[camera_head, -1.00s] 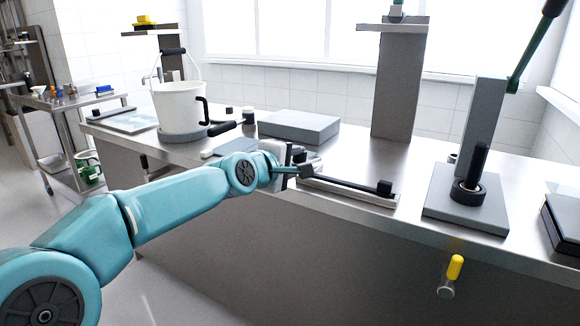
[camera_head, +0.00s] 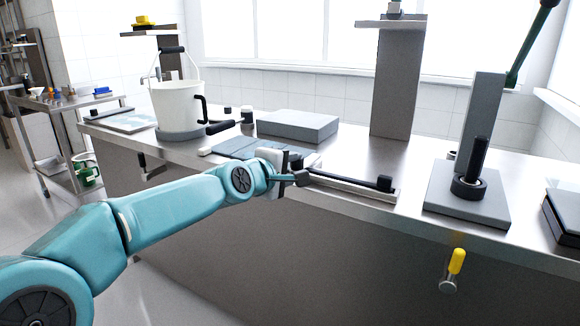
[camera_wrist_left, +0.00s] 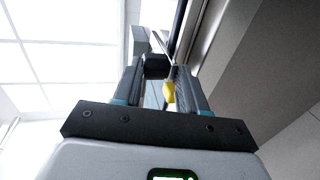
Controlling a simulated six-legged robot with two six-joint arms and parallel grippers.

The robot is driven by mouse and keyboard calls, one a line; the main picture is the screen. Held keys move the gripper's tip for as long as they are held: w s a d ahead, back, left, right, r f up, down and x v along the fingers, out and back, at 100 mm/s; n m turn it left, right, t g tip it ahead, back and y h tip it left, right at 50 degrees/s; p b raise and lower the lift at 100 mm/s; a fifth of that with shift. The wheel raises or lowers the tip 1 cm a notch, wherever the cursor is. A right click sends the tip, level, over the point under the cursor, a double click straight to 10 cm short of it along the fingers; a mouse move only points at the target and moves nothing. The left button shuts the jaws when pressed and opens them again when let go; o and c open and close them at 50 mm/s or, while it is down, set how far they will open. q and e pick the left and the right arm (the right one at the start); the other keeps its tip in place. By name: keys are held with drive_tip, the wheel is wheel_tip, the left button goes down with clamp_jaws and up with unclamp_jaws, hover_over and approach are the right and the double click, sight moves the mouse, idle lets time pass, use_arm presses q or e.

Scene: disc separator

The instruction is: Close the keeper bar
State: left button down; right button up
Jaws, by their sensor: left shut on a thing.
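The keeper bar (camera_head: 345,181) is a thin black bar with a dark block at each end. It lies along a pale metal rail at the bench's front edge. My left gripper (camera_head: 293,177) is at the bar's left end and is shut on it; the jaws partly hide that end. In the left wrist view, a dark block of the bar (camera_wrist_left: 157,66) shows between the fingers of the left gripper (camera_wrist_left: 162,88). I cannot tell whether the bar is fully down on its rail. My right gripper is not in view.
A white bucket (camera_head: 178,106) stands at the back left, and a grey slab (camera_head: 297,126) lies behind the bar. A grey post stand (camera_head: 466,207) is on the right. A yellow-handled knob (camera_head: 456,261) sticks out of the bench front.

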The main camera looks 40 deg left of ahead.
use_arm(q)
drive_tip(key=shift+f, duration=0.4)
drive_tip(key=c, duration=0.9)
unclamp_jaws()
drive_tip(key=shift+w+f, duration=0.1)
drive_tip(key=shift+w, duration=0.05)
drive_tip(key=shift+o, duration=0.2)
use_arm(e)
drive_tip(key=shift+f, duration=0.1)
use_arm(q)
drive_tip(key=shift+r, duration=0.2)
drive_tip(key=shift+s+r, duration=0.1)
drive_tip(key=shift+s, duration=0.2)
drive_tip(key=p+v, duration=0.1)
drive_tip(key=v, duration=1.4)
drive_tip(key=shift+s+r+p, duration=0.2)
drive_tip(key=shift+s+p, duration=0.15)
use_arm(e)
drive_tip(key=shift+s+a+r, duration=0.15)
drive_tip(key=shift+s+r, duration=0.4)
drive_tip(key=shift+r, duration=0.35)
use_arm(q)
drive_tip(key=shift+w+d, duration=0.1)
drive_tip(key=shift+d, duration=0.05)
